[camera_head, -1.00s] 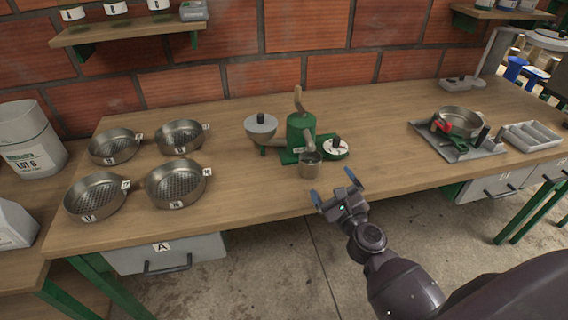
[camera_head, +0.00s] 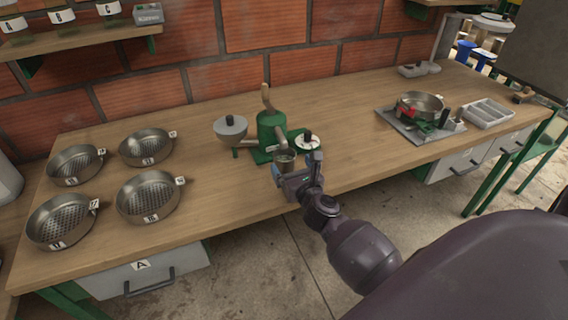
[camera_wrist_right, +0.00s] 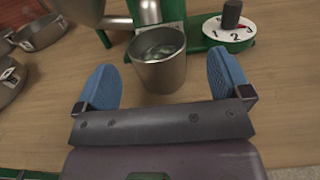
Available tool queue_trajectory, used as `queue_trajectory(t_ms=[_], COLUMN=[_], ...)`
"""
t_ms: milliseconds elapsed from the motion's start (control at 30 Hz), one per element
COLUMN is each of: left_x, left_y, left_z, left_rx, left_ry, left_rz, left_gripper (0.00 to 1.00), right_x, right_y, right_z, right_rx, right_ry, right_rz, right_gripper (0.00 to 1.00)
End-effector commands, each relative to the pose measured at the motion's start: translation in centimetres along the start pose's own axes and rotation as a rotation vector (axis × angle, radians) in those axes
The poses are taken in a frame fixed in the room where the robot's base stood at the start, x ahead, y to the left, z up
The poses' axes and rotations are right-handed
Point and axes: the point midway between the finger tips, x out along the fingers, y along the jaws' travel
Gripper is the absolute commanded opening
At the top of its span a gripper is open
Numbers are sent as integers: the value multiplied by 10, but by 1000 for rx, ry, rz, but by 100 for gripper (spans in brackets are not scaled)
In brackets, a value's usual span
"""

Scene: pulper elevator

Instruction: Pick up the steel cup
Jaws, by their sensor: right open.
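The steel cup (camera_head: 285,158) stands upright on the wooden bench, under the spout of the green pulper (camera_head: 271,132). In the right wrist view the steel cup (camera_wrist_right: 158,62) shows its open top, with something greenish inside. My right gripper (camera_head: 297,165) is at the bench's front edge, just in front of the cup. In the right wrist view my right gripper (camera_wrist_right: 165,82) is open, with one blue finger on each side of the cup and visible gaps to both. Its lower front is partly hidden by the gripper in the head view. My left gripper is not in view.
The numbered dial (camera_head: 308,142) sits right of the cup on the pulper base. A grey bowl-shaped part (camera_head: 230,128) is left of it. Several round sieves (camera_head: 148,196) stand at the left. A tray with a pan (camera_head: 420,104) is at the right. The bench between is clear.

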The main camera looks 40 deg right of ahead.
Motion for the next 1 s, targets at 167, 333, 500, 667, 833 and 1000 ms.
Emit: queue_trajectory(t_ms=[167, 333, 500, 667, 833, 1000], left_x=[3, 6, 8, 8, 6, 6], left_y=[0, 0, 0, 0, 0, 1], left_z=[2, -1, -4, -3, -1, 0], left_rx=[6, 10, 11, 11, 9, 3], left_ry=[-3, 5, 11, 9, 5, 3], left_rz=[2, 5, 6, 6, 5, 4], left_gripper=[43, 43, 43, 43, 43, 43], right_x=[20, 41, 50, 51, 51, 50], right_y=[2, 3, 3, 3, 3, 3], right_z=[-1, -2, -1, 0, 0, -1], right_rx=[-3, -2, -2, -1, -1, -1], right_ry=[-1, 1, 0, 0, -1, 0], right_rz=[1, 1, 0, 0, 0, 0], right_gripper=[96, 96, 96, 96, 79, 53])
